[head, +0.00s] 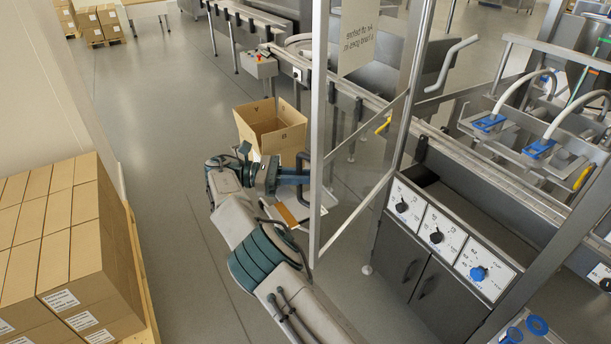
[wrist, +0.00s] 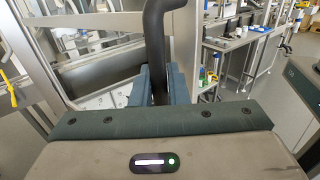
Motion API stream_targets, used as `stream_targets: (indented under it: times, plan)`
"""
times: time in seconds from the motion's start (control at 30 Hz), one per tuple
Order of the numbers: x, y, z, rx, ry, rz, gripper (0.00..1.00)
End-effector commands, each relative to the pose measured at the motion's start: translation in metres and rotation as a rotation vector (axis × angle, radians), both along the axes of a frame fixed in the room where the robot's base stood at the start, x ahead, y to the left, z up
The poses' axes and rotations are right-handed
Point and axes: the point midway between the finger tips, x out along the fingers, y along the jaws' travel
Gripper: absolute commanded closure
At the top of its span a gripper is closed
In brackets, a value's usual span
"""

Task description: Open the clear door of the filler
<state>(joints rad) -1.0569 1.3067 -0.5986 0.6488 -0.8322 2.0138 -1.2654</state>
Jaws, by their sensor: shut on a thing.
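The clear door (head: 318,130) of the filler has a grey metal frame and a see-through panel with a sign. In the head view it stands swung out at an angle from the filler's post (head: 405,100). My gripper (head: 303,178) is at the door's outer upright, on its left side. In the wrist view my gripper's blue fingers (wrist: 160,86) are shut around a dark, curved door handle (wrist: 154,45). The part of the handle between the fingers is mostly hidden.
An open cardboard box (head: 272,128) stands behind my arm. Stacked cartons (head: 70,240) on a pallet are at the left. The filler's control panel (head: 437,238) with knobs is right of the door.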

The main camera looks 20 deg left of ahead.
Motion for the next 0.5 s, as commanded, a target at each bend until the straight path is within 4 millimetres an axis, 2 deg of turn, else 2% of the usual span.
stream_targets:
  times: [0.43, 0.47, 0.5]
  plan:
    - [-0.0023, 0.0057, 0.0006, -0.003, -0.002, 0.009, 1.00]
    - [-0.0023, 0.0058, 0.0006, -0.002, -0.003, 0.009, 0.83]
    - [-0.0024, 0.0058, 0.0006, -0.003, -0.002, 0.009, 0.72]
